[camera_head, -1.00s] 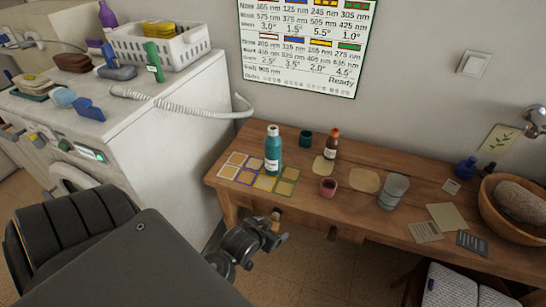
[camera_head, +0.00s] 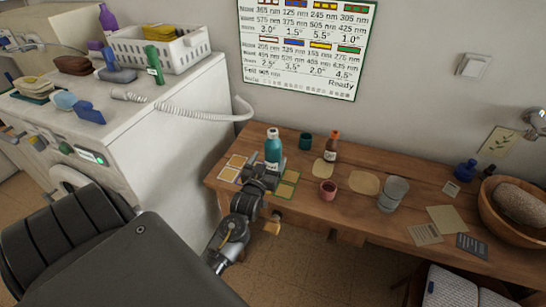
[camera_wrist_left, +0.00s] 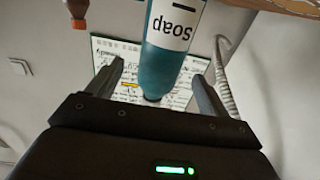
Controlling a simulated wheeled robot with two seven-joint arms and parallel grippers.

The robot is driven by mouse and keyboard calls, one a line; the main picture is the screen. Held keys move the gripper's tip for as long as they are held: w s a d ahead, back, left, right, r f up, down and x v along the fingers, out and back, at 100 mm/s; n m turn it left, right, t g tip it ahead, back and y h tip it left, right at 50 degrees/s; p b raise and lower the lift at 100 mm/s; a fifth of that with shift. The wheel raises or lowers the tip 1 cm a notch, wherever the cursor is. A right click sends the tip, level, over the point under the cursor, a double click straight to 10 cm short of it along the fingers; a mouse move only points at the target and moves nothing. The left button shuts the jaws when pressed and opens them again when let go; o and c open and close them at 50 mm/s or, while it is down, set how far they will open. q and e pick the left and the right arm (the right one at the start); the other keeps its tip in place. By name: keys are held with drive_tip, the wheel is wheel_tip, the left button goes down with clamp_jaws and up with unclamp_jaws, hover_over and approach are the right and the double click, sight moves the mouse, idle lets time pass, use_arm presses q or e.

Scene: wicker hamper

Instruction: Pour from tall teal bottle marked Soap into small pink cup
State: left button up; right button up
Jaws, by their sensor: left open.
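The tall teal bottle marked Soap (camera_head: 272,146) stands upright on the wooden table, on the sheet of coloured squares. In the left wrist view the bottle (camera_wrist_left: 172,45) shows upside down with its Soap label, between the two fingers. My left gripper (camera_head: 268,174) is open at the near side of the bottle; in the wrist view there are gaps between the fingers (camera_wrist_left: 157,82) and the bottle's sides. The gripper hides the bottle's lower part in the head view. The small pink cup (camera_head: 328,190) stands upright to the right, near the table's front. My right gripper is out of view.
A brown bottle (camera_head: 331,146) and a dark teal cup (camera_head: 305,141) stand behind the pink cup. A clear glass (camera_head: 393,194) stands to its right. A wooden bowl (camera_head: 512,207) is at the far right. A white washing machine (camera_head: 175,130) borders the left.

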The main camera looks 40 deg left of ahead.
sight(275, 146)
use_arm(q)
drive_tip(key=shift+x, duration=1.1)
drive_tip(key=shift+w+a+r, duration=0.15)
drive_tip(key=shift+w, duration=0.05)
drive_tip(key=p+x, duration=0.1)
drive_tip(key=x, duration=0.3)
drive_tip(key=shift+w+a+r, duration=0.15)
drive_tip(key=shift+w, duration=0.15)
drive_tip(key=c, duration=1.3)
drive_tip(key=shift+r, duration=0.1)
